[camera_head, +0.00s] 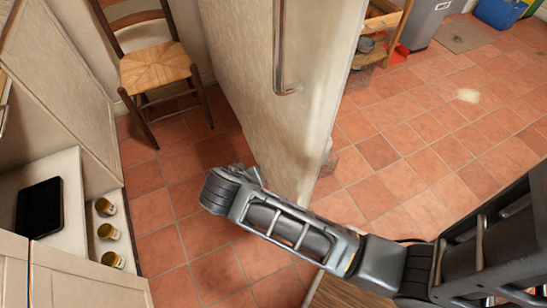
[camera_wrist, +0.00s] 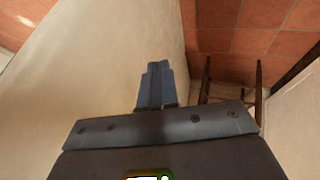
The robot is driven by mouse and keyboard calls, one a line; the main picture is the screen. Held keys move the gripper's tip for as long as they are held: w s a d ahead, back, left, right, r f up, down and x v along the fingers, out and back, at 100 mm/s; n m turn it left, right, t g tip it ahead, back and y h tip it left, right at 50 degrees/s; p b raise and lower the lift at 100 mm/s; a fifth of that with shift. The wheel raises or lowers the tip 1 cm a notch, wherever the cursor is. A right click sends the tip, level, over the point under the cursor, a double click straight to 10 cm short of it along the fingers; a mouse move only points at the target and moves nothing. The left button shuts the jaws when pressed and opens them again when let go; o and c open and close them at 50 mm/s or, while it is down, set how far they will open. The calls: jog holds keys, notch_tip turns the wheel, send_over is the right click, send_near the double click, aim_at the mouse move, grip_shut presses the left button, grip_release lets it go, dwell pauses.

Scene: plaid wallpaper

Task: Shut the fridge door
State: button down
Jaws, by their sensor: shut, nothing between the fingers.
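The fridge door (camera_head: 255,75) is a tall cream panel standing open across the middle of the head view. A long metal bar handle (camera_head: 279,50) runs down it. In the wrist view the door (camera_wrist: 125,60) fills much of the left side and centre. My gripper (camera_wrist: 154,66) is shut and empty, its two fingers together in front of the pale door surface. I cannot tell if they touch it. In the head view my arm reaches from the right past the door's lower end, and the fingers are mostly hidden by the wrist.
A wooden chair with a woven seat (camera_head: 155,67) stands left of the door. A counter (camera_head: 68,210) with a black tablet (camera_head: 40,208) and yellowish jars (camera_head: 108,231) is at far left. A wooden shelf (camera_head: 380,22) is behind the door. Open tiled floor (camera_head: 440,130) lies right.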

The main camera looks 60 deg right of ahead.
notch_tip(320, 180, up, 2)
jog(key=w+d+m+g, duration=0.1)
jog(key=w, duration=0.1)
jog(key=b, duration=0.2)
send_near(279, 161)
notch_tip(279, 161, down, 5)
jog(key=w+a, duration=0.1)
jog(key=w, duration=0.2)
jog(key=shift+h, duration=0.4)
jog(key=shift+s+d+r+p, duration=0.1)
jog(key=shift+s+d+p, duration=0.1)
jog(key=shift+s+d, duration=0.55)
jog(key=shift+s+d+p, duration=0.2)
jog(key=shift+s+d, duration=0.25)
jog(key=shift+d, duration=0.45)
